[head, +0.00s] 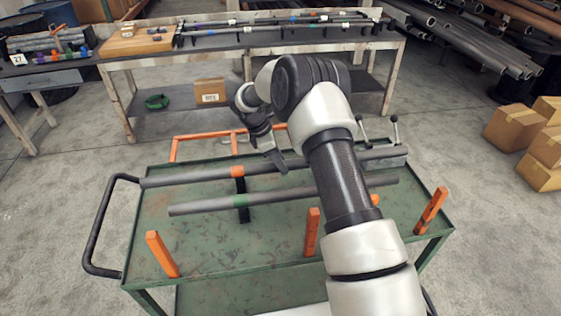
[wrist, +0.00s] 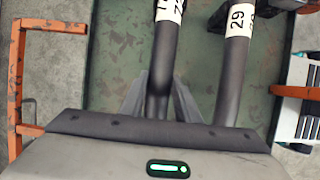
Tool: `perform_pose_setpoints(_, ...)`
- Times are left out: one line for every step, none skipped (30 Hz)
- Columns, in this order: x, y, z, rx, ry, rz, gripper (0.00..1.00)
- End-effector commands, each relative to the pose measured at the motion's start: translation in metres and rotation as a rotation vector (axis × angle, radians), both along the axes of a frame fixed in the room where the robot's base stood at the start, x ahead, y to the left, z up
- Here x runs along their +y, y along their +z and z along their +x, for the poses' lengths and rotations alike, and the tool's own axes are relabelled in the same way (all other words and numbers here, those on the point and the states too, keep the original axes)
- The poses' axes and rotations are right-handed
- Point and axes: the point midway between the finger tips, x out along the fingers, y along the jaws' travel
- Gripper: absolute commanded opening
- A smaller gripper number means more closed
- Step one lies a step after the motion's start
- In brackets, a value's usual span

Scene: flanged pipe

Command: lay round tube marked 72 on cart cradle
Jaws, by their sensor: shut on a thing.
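The round tube marked 72 (wrist: 158,62) runs between my gripper's fingers (wrist: 160,103) in the wrist view, its label partly turned away. In the head view it appears to be the rear grey tube with an orange band (head: 195,177), lying lengthwise over the green cart (head: 200,245). My gripper (head: 279,163) is shut on it near its middle, pointing down. A black cradle strip (head: 241,186) shows beneath the orange band; I cannot tell whether the tube touches it. A second tube marked 29 (wrist: 233,75), with a green band in the head view (head: 210,205), lies in front, parallel and apart.
Orange posts (head: 162,254) stand along the cart's front edge, with an orange rail (head: 205,135) behind. A black handle (head: 95,225) is at the left. A workbench (head: 220,42) with several tubes stands behind. Cardboard boxes (head: 515,127) sit at right.

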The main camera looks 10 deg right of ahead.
Motion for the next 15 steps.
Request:
perform_pose_setpoints(-0.0002, 0.001, 0.0013, -0.004, 0.001, -0.001, 0.0)
perform_pose_setpoints(-0.0002, 0.0005, 0.0013, -0.004, 0.001, -0.001, 0.0)
perform_pose_setpoints(-0.0002, -0.0002, 0.0013, -0.004, 0.001, -0.001, 0.0)
perform_pose_setpoints(-0.0003, -0.0006, 0.0014, -0.004, 0.0, -0.001, 0.0)
perform_pose_setpoints(-0.0003, -0.0012, 0.0014, -0.004, 0.001, -0.001, 0.0)
perform_pose_setpoints(-0.0002, -0.0003, 0.0014, -0.004, 0.0, -0.001, 0.36)
perform_pose_setpoints(-0.0003, -0.0004, 0.0013, -0.004, 0.001, -0.001, 0.41)
perform_pose_setpoints(-0.0002, -0.0006, 0.0012, -0.003, 0.0, -0.001, 0.46)
perform_pose_setpoints(-0.0003, -0.0009, 0.0011, -0.003, 0.0, -0.001, 0.51)
perform_pose_setpoints(-0.0002, -0.001, 0.001, -0.003, 0.0, -0.001, 0.51)
perform_pose_setpoints(-0.0002, -0.0012, 0.0009, -0.002, 0.0, -0.001, 0.51)
perform_pose_setpoints(-0.0002, -0.0014, 0.0007, -0.002, 0.0, -0.001, 0.51)
perform_pose_setpoints(-0.0001, -0.0016, 0.0007, -0.002, 0.0, -0.001, 0.51)
perform_pose_setpoints(-0.0002, -0.0017, 0.0006, -0.002, 0.0, -0.001, 0.51)
perform_pose_setpoints(-0.0001, -0.0019, 0.0005, -0.002, 0.0, -0.001, 0.51)
